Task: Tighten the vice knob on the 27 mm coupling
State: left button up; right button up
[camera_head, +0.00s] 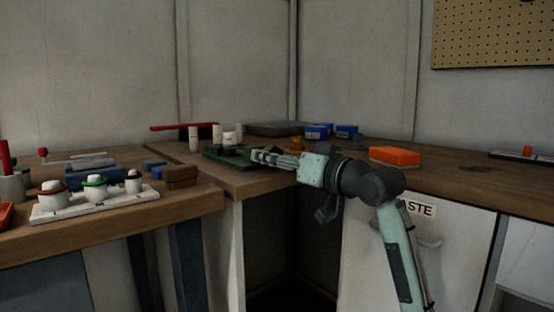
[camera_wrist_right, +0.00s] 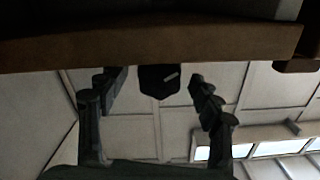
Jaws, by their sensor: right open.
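A dark green vice (camera_head: 226,155) sits near the front edge of the bench in the middle of the head view. Its knob and any coupling in it are too small or hidden to make out. My right arm comes in from the lower right, and my right gripper (camera_head: 262,156) points left at the vice's right side. In the right wrist view my right gripper (camera_wrist_right: 155,88) is open. A dark angular piece (camera_wrist_right: 158,82) shows between its fingers, apart from both; I cannot tell whether it is the knob. My left gripper is not in view.
A white rack (camera_head: 75,212) with white fittings stands on the left bench beside a brown brush (camera_head: 182,177). White cylinders (camera_head: 193,138) and a red-handled tool (camera_head: 172,127) are near the vice. Blue boxes (camera_head: 318,132) and an orange box (camera_head: 395,155) lie farther right. A brown edge (camera_wrist_right: 150,45) crosses the wrist view.

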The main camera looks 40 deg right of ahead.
jog(key=s, duration=0.7)
jog(key=shift+s+d, duration=0.25)
dwell(0.5)
